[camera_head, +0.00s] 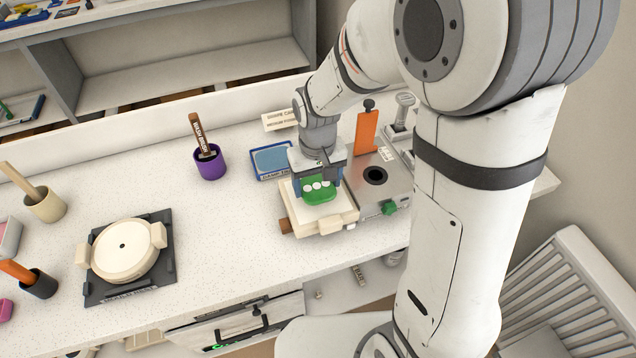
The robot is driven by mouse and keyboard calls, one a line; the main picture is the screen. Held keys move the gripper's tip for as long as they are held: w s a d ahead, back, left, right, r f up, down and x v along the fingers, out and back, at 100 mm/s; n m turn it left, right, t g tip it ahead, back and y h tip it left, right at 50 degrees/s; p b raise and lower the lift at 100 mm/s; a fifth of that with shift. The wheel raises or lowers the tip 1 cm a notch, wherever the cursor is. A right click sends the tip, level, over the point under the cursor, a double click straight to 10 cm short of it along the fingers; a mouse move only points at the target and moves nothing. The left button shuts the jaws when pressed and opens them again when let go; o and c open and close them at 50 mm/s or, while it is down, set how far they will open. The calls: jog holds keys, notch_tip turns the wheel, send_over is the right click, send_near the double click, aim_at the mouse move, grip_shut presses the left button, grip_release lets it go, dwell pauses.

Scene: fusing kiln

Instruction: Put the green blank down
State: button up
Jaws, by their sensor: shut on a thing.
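The green blank (321,196) is a rounded green piece with several white dots along its top. My gripper (318,180) points down and is shut on it. The blank is over the pale square kiln block (322,221), near its middle. I cannot tell whether the blank touches the block's surface or hangs just above it. The gripper's fingers hide part of the blank's upper side.
A grey unit with a dark round hole (375,176) and a green knob (389,208) stands right of the block. An orange upright (366,131) rises behind it. A blue tray (271,160) and purple cup (209,164) stand left. The counter (215,235) at centre-left is clear.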

aim_at(318, 187)
jog(key=shift+f, duration=0.65)
jog(key=shift+f, duration=0.1)
jog(key=o, duration=1.1)
jog(key=shift+c, duration=0.2)
notch_tip(318, 187, up, 12)
jog(key=s+d+r+m+t, duration=0.2)
jog(key=s+d+m+t, duration=0.1)
jog(key=s+d, duration=0.9)
jog(key=shift+s+d+r, duration=0.25)
jog(key=shift+r, duration=0.05)
